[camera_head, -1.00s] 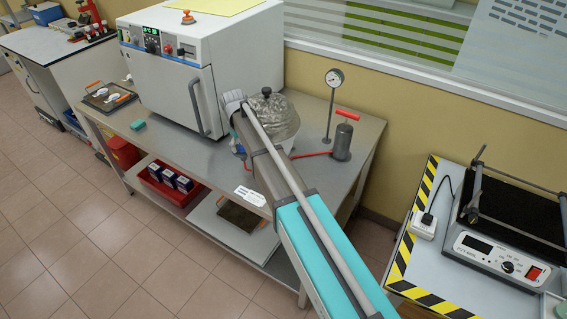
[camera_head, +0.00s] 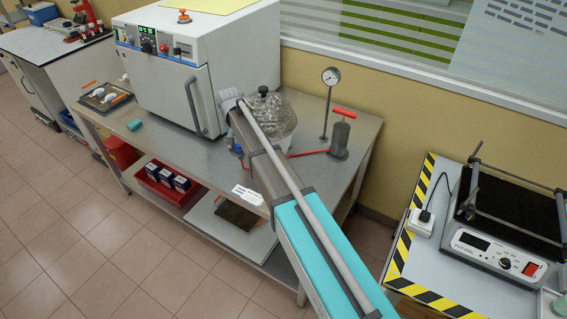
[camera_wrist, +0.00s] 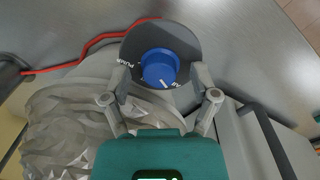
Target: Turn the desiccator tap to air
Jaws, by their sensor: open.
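The tap's round blue knob (camera_wrist: 160,68) sits on a dark grey round plate (camera_wrist: 187,42) in the wrist view. A white mark on the knob's lower side points down and slightly right, close to partly hidden letters; "PUMP" is printed at the left. My gripper (camera_wrist: 161,77) is open, one finger on each side of the knob, and I cannot tell if either touches it. The clear faceted desiccator (camera_wrist: 95,120) is beside the plate. In the head view the desiccator (camera_head: 275,110) has a black lid knob and is partly behind my arm, which largely hides the tap.
A red hose (camera_head: 308,153) runs from the desiccator to a grey pump (camera_head: 340,140) with a red handle. A gauge (camera_head: 331,77) stands behind. A white oven (camera_head: 160,85) is close on the left. The steel bench (camera_head: 190,148) has free room at its front.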

